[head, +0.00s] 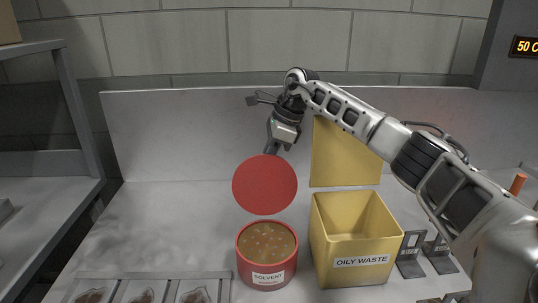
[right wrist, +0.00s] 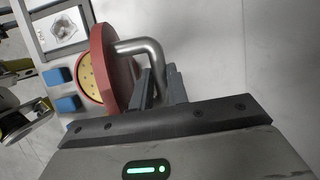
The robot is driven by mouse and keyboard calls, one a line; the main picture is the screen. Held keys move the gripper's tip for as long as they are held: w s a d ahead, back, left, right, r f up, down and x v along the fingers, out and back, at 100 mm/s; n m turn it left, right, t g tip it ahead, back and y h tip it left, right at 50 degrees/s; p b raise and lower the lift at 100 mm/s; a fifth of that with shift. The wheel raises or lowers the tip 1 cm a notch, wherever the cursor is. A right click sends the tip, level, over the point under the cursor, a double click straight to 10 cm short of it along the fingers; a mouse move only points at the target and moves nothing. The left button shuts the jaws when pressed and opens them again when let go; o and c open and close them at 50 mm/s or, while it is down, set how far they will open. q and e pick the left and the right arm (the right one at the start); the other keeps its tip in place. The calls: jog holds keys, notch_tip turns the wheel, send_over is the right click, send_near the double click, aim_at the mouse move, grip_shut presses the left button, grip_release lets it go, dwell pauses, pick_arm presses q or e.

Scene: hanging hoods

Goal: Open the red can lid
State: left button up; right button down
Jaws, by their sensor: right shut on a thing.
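The red can (head: 267,265) labelled SOLVENT stands on the metal bench, its top uncovered. Brown, speckled contents (head: 267,242) show inside. Its round red lid (head: 265,184) is raised above the can's back rim, its flat face turned toward the head camera. My right gripper (head: 272,149) is behind the lid's top edge, its fingertips partly hidden in the head view. In the right wrist view my right gripper (right wrist: 160,85) is shut on the bent metal handle (right wrist: 150,47) of the red lid (right wrist: 113,70). My left gripper is not in view.
A yellow OILY WASTE bin (head: 360,262) stands close to the can's right, its yellow lid (head: 343,155) upright. A tray (head: 150,276) with several compartments lies front left. Dark metal brackets (head: 410,255) stand right of the bin.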

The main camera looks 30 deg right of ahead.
jog(key=shift+w+d+r, duration=0.15)
jog(key=shift+w+d, duration=0.05)
jog(key=shift+d, duration=0.15)
jog(key=c, duration=1.5)
grip_release()
jog(key=shift+c, duration=0.2)
jog(key=shift+o, duration=0.9)
jog(key=shift+w+d+f, duration=0.1)
jog(key=shift+w+f, duration=0.2)
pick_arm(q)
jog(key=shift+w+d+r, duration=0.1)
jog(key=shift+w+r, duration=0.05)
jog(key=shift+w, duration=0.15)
pick_arm(e)
jog(key=shift+s+r, duration=0.1)
pick_arm(q)
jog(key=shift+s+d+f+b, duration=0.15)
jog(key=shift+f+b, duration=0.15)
jog(key=shift+b, duration=0.2)
pick_arm(e)
jog(key=v, duration=1.5)
jog(key=shift+s+r, duration=0.3)
jog(key=shift+r, duration=0.05)
